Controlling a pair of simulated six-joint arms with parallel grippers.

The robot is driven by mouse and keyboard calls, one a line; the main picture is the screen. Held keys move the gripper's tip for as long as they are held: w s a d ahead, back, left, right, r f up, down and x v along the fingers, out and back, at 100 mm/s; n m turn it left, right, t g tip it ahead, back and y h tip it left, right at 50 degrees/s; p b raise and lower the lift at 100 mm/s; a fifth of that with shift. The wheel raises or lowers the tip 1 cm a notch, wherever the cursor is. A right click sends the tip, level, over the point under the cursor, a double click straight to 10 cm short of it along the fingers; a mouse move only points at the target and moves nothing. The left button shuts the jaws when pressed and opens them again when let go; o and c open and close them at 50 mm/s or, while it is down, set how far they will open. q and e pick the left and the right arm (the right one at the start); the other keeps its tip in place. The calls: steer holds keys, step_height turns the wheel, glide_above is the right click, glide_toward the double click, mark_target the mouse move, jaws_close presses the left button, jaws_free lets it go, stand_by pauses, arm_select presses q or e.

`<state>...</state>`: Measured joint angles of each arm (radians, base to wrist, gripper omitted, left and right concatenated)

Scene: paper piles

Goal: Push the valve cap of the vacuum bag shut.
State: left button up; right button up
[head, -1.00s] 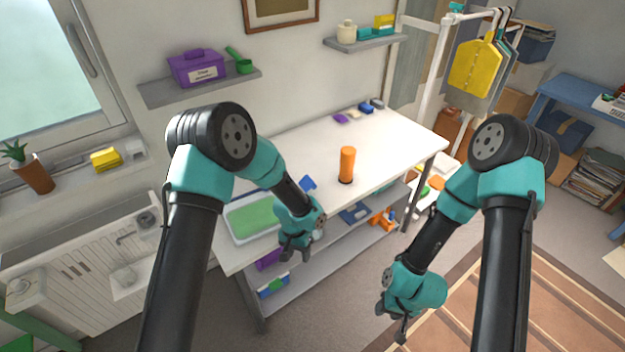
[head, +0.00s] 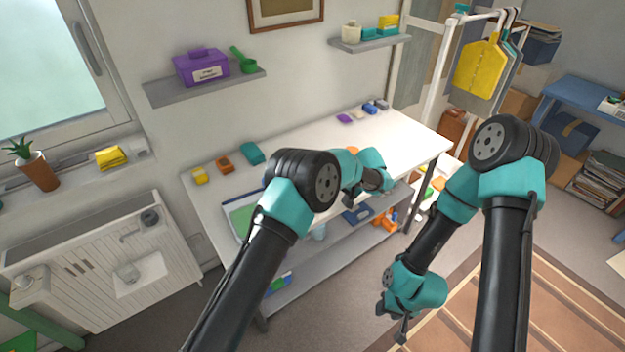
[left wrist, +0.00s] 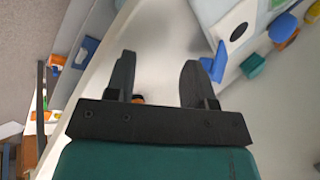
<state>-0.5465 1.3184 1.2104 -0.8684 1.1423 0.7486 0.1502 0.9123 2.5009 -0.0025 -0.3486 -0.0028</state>
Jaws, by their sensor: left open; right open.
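I cannot pick out the vacuum bag or its valve cap for certain. In the left wrist view, a pale flat piece with a dark round spot (left wrist: 238,32) lies at the upper right, with a blue piece (left wrist: 215,62) beside it. My left gripper (left wrist: 158,60) is open and empty over the white table, apart from both. In the head view my left arm covers part of the table, and its fingers are mostly hidden. The orange cylinder is almost hidden there; a bit of orange (head: 352,150) shows. My right gripper (head: 391,322) is open and empty, low in front of the table.
The white table (head: 400,145) is clear toward its right. A tray with green contents (head: 240,215) is partly hidden by my left arm. Yellow (head: 199,176), orange (head: 224,164) and teal (head: 252,153) items stand along the back left edge. A shelf (head: 290,272) runs below.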

arm_select(q)
steer(key=w+d+r+n+y, duration=0.1)
steer(key=w+d+t+y, duration=0.1)
steer(key=w+d+r+n+t+y, duration=0.1)
steer(key=d+y, duration=0.1)
steer(key=shift+w+d+r+n, duration=0.1)
steer(key=shift+r+n, duration=0.2)
steer(key=shift+r, duration=0.05)
steer(key=d+r+n+y, duration=0.1)
steer(key=d+r+n+t+y, duration=0.1)
steer(key=r+y, duration=0.1)
steer(key=shift+s+r+n, duration=0.1)
steer(key=shift+s+n, duration=0.1)
steer(key=shift+n, duration=0.1)
steer(key=x, duration=1.7)
steer(key=shift+w+a, duration=0.15)
steer(key=shift+c, duration=0.3)
steer(key=c, duration=0.7)
